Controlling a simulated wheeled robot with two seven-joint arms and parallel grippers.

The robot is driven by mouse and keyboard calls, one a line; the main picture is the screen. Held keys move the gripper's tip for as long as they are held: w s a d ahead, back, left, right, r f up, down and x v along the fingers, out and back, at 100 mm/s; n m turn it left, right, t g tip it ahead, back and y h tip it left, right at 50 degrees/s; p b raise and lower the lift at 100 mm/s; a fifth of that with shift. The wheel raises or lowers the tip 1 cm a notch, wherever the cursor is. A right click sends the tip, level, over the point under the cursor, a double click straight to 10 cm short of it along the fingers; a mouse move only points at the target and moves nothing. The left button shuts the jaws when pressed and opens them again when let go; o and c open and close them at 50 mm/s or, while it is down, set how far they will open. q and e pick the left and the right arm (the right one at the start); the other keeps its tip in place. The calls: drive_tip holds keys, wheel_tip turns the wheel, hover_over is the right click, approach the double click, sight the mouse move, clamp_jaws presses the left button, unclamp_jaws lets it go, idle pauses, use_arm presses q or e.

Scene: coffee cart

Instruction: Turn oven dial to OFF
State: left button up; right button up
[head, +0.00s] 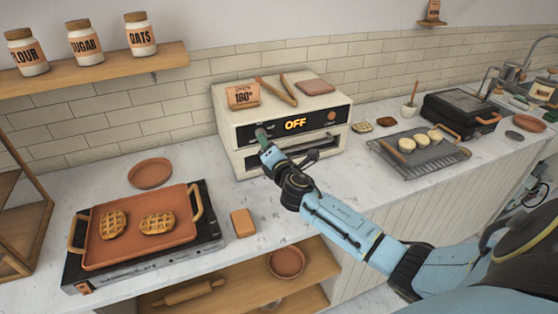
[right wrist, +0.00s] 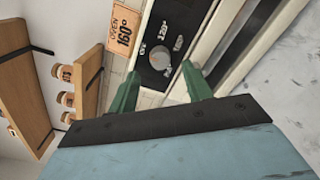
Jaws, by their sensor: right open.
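The white oven (head: 240,155) stands on the counter against the tiled wall, and its black panel display (head: 295,124) glows "OFF". In the right wrist view the round grey dial (right wrist: 160,57) sits on the black panel, with a "120°" mark beside it and other marks partly legible. My right gripper (head: 262,136) is in front of the panel's left end and mostly covers the dial in the head view. In the right wrist view its two green fingers (right wrist: 160,72) are apart, with the dial beyond and between their tips. I cannot tell whether they touch it. My left gripper is out of view.
An "OVEN 160°" sign (head: 243,95), tongs (head: 275,91) and a pink pad (head: 314,86) lie on top of the oven. A griddle with an orange tray (head: 92,258) of waffles is at left, and a grey tray (head: 430,164) at right.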

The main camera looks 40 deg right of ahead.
drive_tip(key=v, duration=0.8)
drive_tip(key=shift+s, duration=0.35)
drive_tip(key=shift+a, duration=0.1)
